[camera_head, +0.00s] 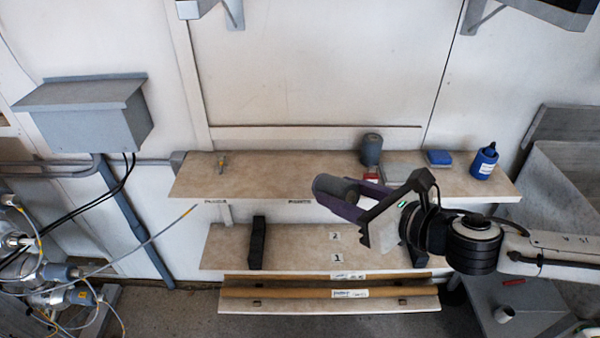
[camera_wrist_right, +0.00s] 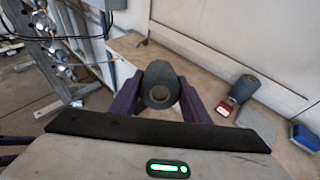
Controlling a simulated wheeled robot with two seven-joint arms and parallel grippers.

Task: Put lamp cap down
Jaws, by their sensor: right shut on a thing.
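My right gripper (camera_head: 340,196) is shut on a dark grey cylindrical lamp cap (camera_head: 334,186) and holds it in front of the upper shelf (camera_head: 265,180). In the right wrist view the lamp cap (camera_wrist_right: 160,88) sits between the two purple fingers, with its round end and a lighter hole in it showing. A second grey cylinder (camera_head: 372,150) of similar look stands on the upper shelf behind the gripper; it also shows in the right wrist view (camera_wrist_right: 244,88). My left gripper is not in view.
A red item (camera_head: 371,177), a blue box (camera_head: 439,158) and a blue bottle (camera_head: 484,162) are on the upper shelf's right half. The lower shelf (camera_head: 295,245) holds black blocks (camera_head: 257,243).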

